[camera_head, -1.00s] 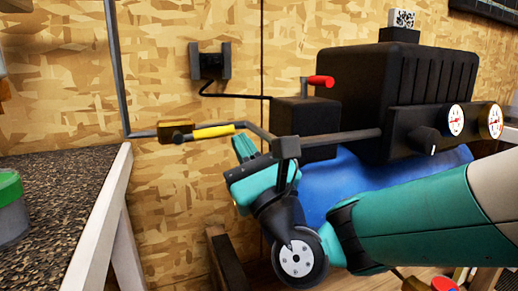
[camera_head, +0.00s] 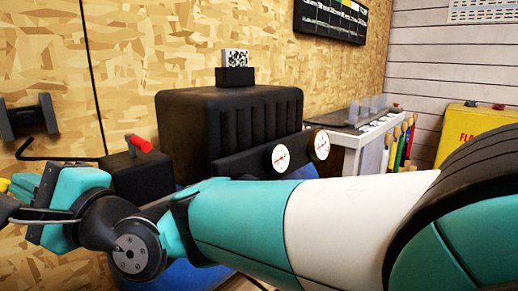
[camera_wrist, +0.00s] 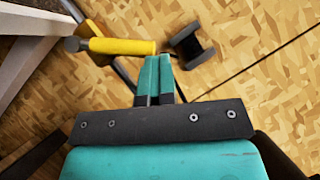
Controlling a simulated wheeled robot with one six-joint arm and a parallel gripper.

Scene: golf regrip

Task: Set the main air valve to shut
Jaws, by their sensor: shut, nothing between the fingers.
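The yellow valve lever (camera_wrist: 122,46) points right from its brass-coloured valve body (camera_wrist: 76,44) on the grey pipe in the wrist view. Only a yellow sliver of it shows at the left edge of the head view (camera_head: 4,185). My gripper (camera_wrist: 158,60) has its teal fingers together and empty. Its tips appear close to the lever's free end; I cannot tell whether they touch.
A black compressor (camera_head: 185,125) with two gauges (camera_head: 281,157) stands beside my arm. A table leg (camera_wrist: 30,60) edges the wrist view's left.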

